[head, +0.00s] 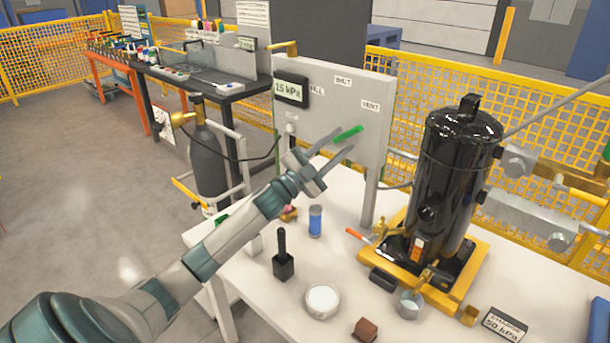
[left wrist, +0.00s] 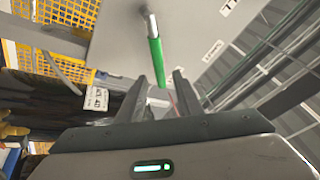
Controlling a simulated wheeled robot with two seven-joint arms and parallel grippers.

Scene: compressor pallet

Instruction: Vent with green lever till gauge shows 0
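The green lever (head: 349,134) is on the upright grey panel (head: 351,87), below the printed words SHUT and VENT. The gauge (head: 291,90) at the panel's upper left appears to read 15 kPa. My left gripper (head: 322,158) is open in front of the panel, just below the lever. In the left wrist view, the green lever (left wrist: 157,62) shows on its metal stem, with its free end between the two spread fingertips (left wrist: 160,82). The fingers do not appear closed on it; contact cannot be told. My right gripper is not in view.
A black compressor (head: 455,180) stands on a yellow pallet base (head: 475,262) right of the panel. The white table (head: 260,300) also holds a black-handled block (head: 283,262), a blue cylinder (head: 315,221) and a round white dish (head: 322,300). A gas cylinder (head: 206,160) stands behind my left arm.

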